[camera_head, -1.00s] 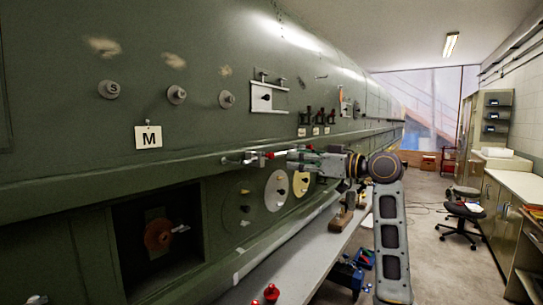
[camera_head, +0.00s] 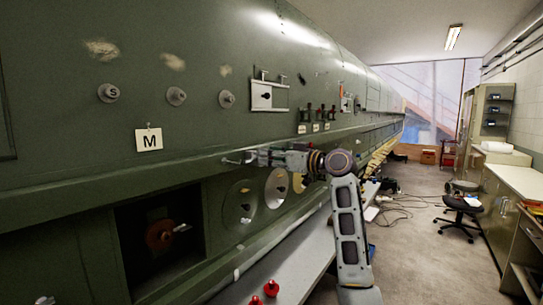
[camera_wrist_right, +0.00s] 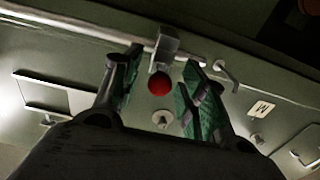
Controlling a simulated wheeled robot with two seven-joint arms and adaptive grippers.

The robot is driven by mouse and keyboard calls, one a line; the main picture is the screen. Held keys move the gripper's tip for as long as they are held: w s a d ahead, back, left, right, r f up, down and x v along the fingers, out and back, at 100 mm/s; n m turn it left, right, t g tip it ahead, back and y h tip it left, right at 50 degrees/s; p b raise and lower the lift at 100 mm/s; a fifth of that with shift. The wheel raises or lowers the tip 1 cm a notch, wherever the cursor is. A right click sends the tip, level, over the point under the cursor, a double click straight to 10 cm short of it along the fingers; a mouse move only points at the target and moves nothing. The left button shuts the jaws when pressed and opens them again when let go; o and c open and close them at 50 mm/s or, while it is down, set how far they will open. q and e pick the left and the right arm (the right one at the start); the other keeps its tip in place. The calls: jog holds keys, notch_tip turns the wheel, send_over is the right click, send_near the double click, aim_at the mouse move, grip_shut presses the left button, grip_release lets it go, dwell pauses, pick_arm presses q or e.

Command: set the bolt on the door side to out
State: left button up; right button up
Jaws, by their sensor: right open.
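The bolt is a pale horizontal rod (camera_wrist_right: 100,26) with a square bracket (camera_wrist_right: 168,45) and a round red knob (camera_wrist_right: 159,85), seen in the right wrist view along the green fuselage wall. The knob is between the two green fingers of my right gripper (camera_wrist_right: 160,62), which is open with a gap on both sides of it. In the head view my right gripper (camera_head: 257,157) is at the ledge and hides the knob; a metal rod end (camera_head: 232,160) sticks out to its left. My left gripper is not in view.
The fuselage wall (camera_head: 60,100) fills the left, with an M label (camera_head: 149,139) and round studs. Below are a dark opening with a red-brown valve (camera_head: 160,235) and a grey bench (camera_head: 300,262) with red pieces. Open floor (camera_head: 420,260) lies to the right.

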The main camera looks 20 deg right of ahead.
grip_shut()
dwell(0.4)
jog(key=shift+b+v, duration=0.5)
jog(key=shift+v, duration=0.7)
jog(key=shift+f, duration=0.15)
